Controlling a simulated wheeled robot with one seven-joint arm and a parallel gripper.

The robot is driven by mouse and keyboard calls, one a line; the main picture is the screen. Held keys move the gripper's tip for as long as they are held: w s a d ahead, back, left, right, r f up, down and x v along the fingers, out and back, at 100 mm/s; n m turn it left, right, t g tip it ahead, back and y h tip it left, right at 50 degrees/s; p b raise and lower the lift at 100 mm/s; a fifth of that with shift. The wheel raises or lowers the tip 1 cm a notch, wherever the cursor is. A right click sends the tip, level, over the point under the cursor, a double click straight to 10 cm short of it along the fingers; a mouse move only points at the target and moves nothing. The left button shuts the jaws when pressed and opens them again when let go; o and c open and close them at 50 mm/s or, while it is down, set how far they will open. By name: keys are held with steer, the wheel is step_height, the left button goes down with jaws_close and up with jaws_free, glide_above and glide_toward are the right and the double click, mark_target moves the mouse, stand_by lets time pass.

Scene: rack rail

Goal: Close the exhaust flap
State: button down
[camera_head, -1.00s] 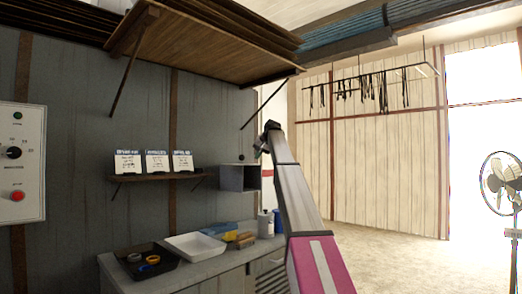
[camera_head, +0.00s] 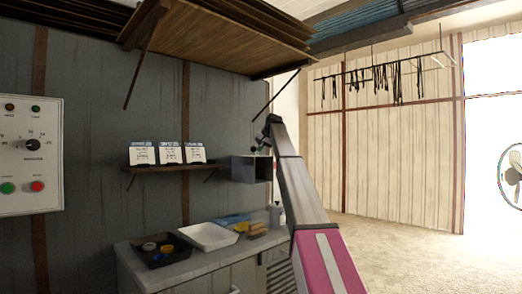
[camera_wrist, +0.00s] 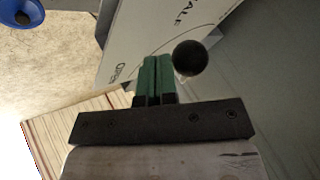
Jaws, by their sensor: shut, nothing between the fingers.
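A grey box-like duct (camera_head: 250,168), which seems to be the exhaust outlet, juts from the dark wall. In the wrist view a pale plate (camera_wrist: 150,40) carries curved lines and lettering that reads like "HALF" and "OPEN". A dark round knob (camera_wrist: 190,57) stands at the plate's right edge. My gripper (camera_wrist: 155,75) has its green fingers pressed together with nothing between them. The fingertips are just left of the knob and a little below it; I cannot tell whether they touch. In the head view my gripper (camera_head: 258,146) is small, above the duct. The flap itself is not clear.
A shelf (camera_head: 215,45) with a brace hangs above my arm. Cards stand on a small ledge (camera_head: 170,168). Trays (camera_head: 208,236) sit on the counter below. The floor at right is clear.

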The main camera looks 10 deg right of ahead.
steer(key=shift+s+a+m, duration=0.1)
steer(key=shift+a+m, duration=0.2)
steer(key=shift+a, duration=0.15)
steer(key=a+m+h, duration=0.1)
steer(key=a+m, duration=0.1)
steer(key=w+a+m+h, duration=0.1)
steer(key=a+m+h, duration=0.1)
steer(key=a, duration=0.1)
steer(key=w+a+m+t+h, duration=0.1)
steer(key=a+m, duration=0.1)
steer(key=a, duration=0.1)
steer(key=shift+w+a+m+h, duration=0.1)
steer(key=shift+w+m+h, duration=0.05)
steer(key=shift+m+h, duration=0.2)
steer(key=shift+w+a+m+h, duration=0.2)
steer(key=shift+a+m+h, duration=0.05)
steer(key=shift+w+a, duration=0.4)
steer(key=shift+a, duration=0.35)
